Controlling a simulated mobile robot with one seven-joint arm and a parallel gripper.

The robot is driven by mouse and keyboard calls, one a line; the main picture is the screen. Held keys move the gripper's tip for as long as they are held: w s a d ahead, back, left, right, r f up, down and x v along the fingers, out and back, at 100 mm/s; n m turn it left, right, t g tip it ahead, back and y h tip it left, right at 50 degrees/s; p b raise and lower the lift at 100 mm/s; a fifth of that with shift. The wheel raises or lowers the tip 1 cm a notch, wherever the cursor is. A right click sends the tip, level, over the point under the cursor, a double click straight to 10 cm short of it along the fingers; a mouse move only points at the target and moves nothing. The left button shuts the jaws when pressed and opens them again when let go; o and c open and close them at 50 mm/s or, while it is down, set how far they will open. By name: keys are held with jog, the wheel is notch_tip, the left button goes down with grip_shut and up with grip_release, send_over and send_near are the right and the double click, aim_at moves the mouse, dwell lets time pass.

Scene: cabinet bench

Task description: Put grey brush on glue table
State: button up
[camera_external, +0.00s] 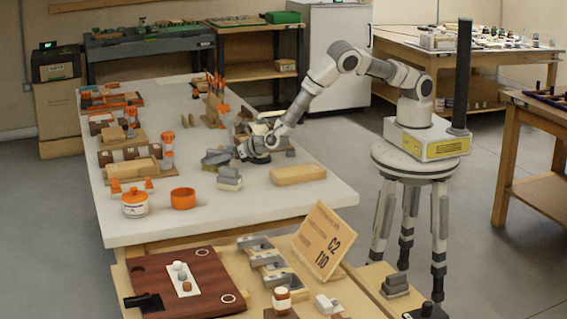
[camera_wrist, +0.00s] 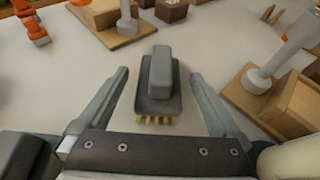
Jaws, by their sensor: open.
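The grey brush (camera_wrist: 158,95) has a raised grey handle on a wider base with pale bristles at its near edge. In the wrist view it lies on the white bench top. My gripper (camera_wrist: 158,74) is open, with one finger on each side of the brush and a visible gap on both sides. In the outside view my gripper (camera_external: 237,156) is low over the white bench (camera_external: 240,205), and I cannot clearly separate the brush from the fingers there. No surface is plainly marked as the glue table; a white and orange jar (camera_external: 134,203) stands on the bench's front left.
A grey block (camera_external: 228,178) and a wooden block (camera_external: 298,174) sit near my gripper. An orange cup (camera_external: 183,198) is at the front. A lower wooden table with a C2 110 sign (camera_external: 324,241) and a dark red board (camera_external: 185,283) is in the foreground. The bench's front right is clear.

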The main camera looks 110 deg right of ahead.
jog(key=v, duration=1)
jog(key=shift+s+r+p, duration=0.1)
jog(key=shift+r+p, duration=0.2)
jog(key=shift+r, duration=0.05)
jog(key=s+d+r+m+g+p, duration=0.1)
jog(key=s+d+r+m+g, duration=0.15)
jog(key=s+r+m, duration=0.65)
jog(key=s+d+r+m+g+p, duration=0.1)
jog(key=s+d+r+m+g, duration=0.15)
jog(key=s+r+m, duration=0.6)
jog(key=s+a+r+m+y, duration=0.3)
jog(key=s+a, duration=0.1)
jog(key=s, duration=0.3)
jog(key=s+a+r+m+y+p, duration=0.1)
jog(key=s+a+r+m+y, duration=0.2)
jog(key=s, duration=0.4)
jog(key=s+a+r+m+t+y+p, duration=0.1)
jog(key=s+a+r+m+y, duration=0.2)
jog(key=s+a+r, duration=0.2)
jog(key=shift+s+a, duration=0.6)
jog(key=shift+s, duration=0.3)
jog(key=shift+m, duration=0.25)
